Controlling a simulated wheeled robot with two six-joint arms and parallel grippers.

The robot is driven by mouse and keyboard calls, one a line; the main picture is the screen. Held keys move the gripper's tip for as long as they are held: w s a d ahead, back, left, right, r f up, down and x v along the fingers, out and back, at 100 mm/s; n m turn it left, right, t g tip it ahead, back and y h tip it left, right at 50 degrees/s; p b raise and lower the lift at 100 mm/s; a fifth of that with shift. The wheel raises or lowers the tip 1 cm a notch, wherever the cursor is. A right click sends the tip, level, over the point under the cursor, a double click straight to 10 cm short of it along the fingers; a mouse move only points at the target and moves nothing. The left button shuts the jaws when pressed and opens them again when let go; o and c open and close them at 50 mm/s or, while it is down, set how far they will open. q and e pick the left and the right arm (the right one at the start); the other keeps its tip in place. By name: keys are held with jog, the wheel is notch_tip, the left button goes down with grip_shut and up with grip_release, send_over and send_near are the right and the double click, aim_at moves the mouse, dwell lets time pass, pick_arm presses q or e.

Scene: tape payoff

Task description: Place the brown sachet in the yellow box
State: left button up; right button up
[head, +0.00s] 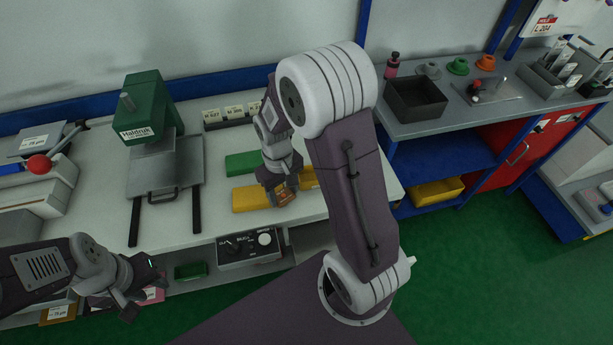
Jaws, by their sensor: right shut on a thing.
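My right gripper (283,192) points down over the bench and is shut on the brown sachet (287,198), which is partly hidden by the fingers. A yellow box (250,198) lies on the bench just left of the gripper. More yellow (308,178) shows to the right, partly behind my arm. The sachet is at the yellow box in the picture; I cannot tell if it touches it. My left gripper (143,291) is at the lower left, in front of the bench edge, and looks open and empty.
A green box (242,163) lies behind the yellow one. A yellow bin (436,192) is on the right bench's lower shelf. My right arm hides part of the bench.

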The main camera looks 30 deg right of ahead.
jog(key=s+d+r+m+p, duration=0.2)
jog(key=s+d+r+m, duration=0.15)
jog(key=d, duration=0.65)
jog(key=s+d+r+m+p, duration=0.25)
jog(key=s+d+r, duration=0.2)
jog(key=d, duration=0.55)
jog(key=shift+n, duration=0.5)
jog(key=w+a+f, duration=0.2)
jog(key=w, duration=0.1)
jog(key=w+a+f+p, duration=0.1)
jog(key=w+a+f, duration=0.1)
jog(key=w+f, duration=0.1)
jog(key=w+a+f, duration=0.2)
jog(key=w, duration=0.2)
jog(key=shift+w+f, duration=0.15)
jog(key=shift+f, duration=0.05)
notch_tip(320, 180, down, 4)
jog(key=shift+r+p, duration=0.1)
jog(key=shift+p, duration=0.35)
jog(key=shift+f, duration=0.25)
jog(key=o, duration=1.3)
